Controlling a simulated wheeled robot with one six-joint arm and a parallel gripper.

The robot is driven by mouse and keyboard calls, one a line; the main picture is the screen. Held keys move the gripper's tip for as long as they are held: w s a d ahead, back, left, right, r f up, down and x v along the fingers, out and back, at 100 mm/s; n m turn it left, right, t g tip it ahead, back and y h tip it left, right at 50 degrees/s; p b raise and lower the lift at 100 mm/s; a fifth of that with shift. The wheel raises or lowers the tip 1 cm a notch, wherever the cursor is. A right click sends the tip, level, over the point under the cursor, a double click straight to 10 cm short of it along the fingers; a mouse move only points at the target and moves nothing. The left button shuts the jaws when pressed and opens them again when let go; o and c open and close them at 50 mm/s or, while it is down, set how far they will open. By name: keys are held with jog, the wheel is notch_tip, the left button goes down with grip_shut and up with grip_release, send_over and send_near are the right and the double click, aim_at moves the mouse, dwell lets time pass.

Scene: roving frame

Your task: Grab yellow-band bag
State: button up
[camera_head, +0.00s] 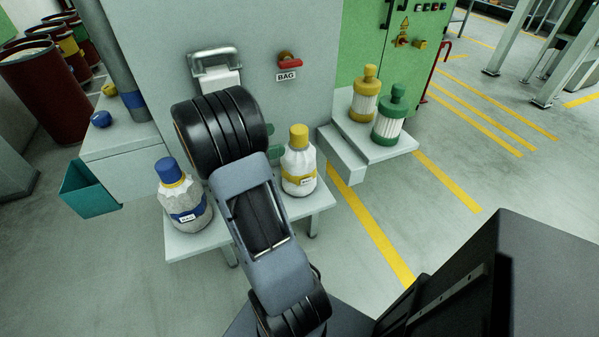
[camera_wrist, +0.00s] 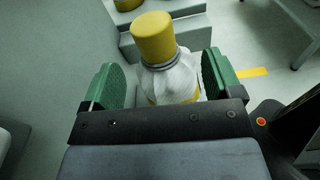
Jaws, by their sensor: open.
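The yellow-band bag (camera_head: 298,165) is white with a yellow cap and a yellow band. It stands upright at the right part of a grey shelf (camera_head: 206,245). My gripper (camera_head: 272,141) is just left of it in the head view, mostly hidden by my arm. In the wrist view the bag (camera_wrist: 172,82) shows between the two green fingers of my gripper (camera_wrist: 162,78), with gaps on both sides. The gripper is open and empty. The lower bag is hidden behind the gripper body there.
A blue-band bag (camera_head: 185,200) with a blue cap stands at the shelf's left end. A yellow canister (camera_head: 366,95) and a green canister (camera_head: 389,117) stand on a stepped ledge (camera_head: 345,155) to the right.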

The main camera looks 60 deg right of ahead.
aim_at(299, 132)
jog(key=d, duration=0.3)
jog(key=shift+s+f+n+g+h, duration=0.25)
jog(key=shift+s+n+g+h, duration=0.05)
jog(key=shift+s+h, duration=0.1)
jog(key=shift+x, duration=2.85)
jog(key=shift+s+a, duration=0.1)
jog(key=shift+a, duration=0.05)
jog(key=shift+c, duration=0.2)
jog(key=c, duration=1.5)
grip_shut()
jog(key=shift+r, duration=0.15)
